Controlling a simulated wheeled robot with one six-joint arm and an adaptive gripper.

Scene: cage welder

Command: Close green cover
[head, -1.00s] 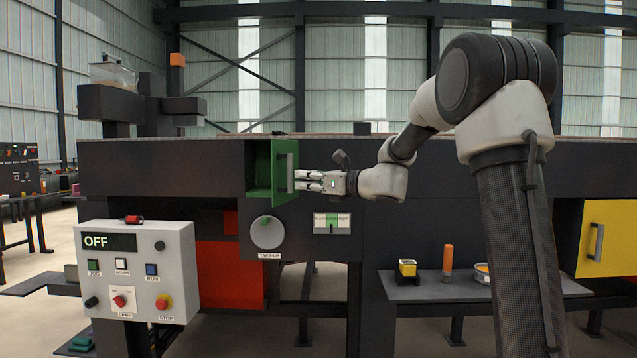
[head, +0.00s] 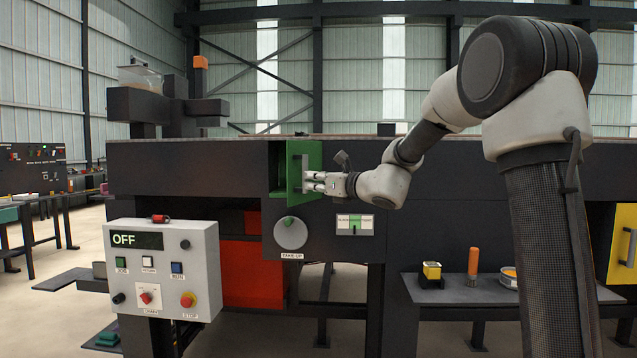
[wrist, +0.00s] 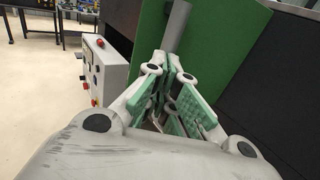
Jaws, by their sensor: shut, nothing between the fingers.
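The green cover (head: 312,160) stands open at an angle on the dark machine front, with a grey upright handle (head: 305,172) on it. Part of the recess (head: 278,165) beside it shows to its left. My gripper (head: 309,182) is shut and empty, with its fingertips at the cover by the handle. In the wrist view, the green cover (wrist: 225,50) fills the upper right, and the grey handle (wrist: 177,28) rises just beyond my closed fingers (wrist: 175,75). I cannot tell whether the fingertips touch the cover or handle.
A grey control box (head: 162,268) reading OFF stands at the lower left. A shelf (head: 450,291) at right holds small items. A yellow cover (head: 622,245) is at the far right.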

